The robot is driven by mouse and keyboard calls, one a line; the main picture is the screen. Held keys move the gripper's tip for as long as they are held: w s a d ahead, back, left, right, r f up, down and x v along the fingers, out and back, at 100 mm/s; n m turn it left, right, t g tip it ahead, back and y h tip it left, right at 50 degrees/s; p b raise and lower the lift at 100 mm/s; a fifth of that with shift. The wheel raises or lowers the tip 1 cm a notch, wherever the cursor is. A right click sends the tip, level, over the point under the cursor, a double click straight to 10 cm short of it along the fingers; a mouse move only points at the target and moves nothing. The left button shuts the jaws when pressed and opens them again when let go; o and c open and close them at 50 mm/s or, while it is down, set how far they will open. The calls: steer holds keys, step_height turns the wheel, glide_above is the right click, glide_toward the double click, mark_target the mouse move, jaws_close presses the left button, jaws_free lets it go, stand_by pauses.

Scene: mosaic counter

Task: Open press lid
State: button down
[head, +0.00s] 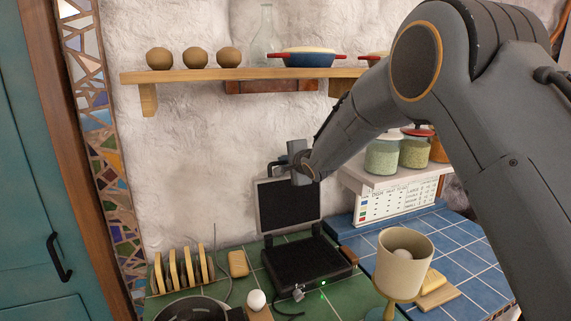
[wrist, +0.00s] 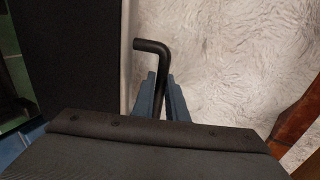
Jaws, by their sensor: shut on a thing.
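The press stands on the green tiles with its dark lid (head: 289,203) raised near upright behind the ribbed lower plate (head: 304,262). A small green light shows at its front. My gripper (head: 297,165) is at the lid's top edge, near the wall. In the wrist view my gripper (wrist: 163,92) has its two blue-grey fingers shut on the black bent handle (wrist: 150,47) of the lid. The lid (wrist: 75,60) also shows there as a dark panel with a pale edge. My gripper's body hides the lower part of that view.
A wooden shelf (head: 240,75) with brown balls, a bottle and pans runs above the press. A lower shelf (head: 385,178) with jars is to the right. A toast rack (head: 180,272), an egg (head: 256,300), a pot (head: 190,310) and a beige cup (head: 402,265) stand nearby.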

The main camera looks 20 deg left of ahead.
steer(key=shift+s+a, duration=0.1)
steer(key=shift+a, duration=0.05)
steer(key=c, duration=1.8)
jaws_free()
steer(key=shift+s, duration=0.1)
steer(key=shift+o, duration=0.2)
steer(key=shift+d, duration=0.2)
steer(key=b+v, duration=0.3)
steer(key=v, duration=0.4)
steer(key=shift+d, duration=0.25)
steer(key=shift+s+r, duration=0.1)
steer(key=shift+r, duration=0.05)
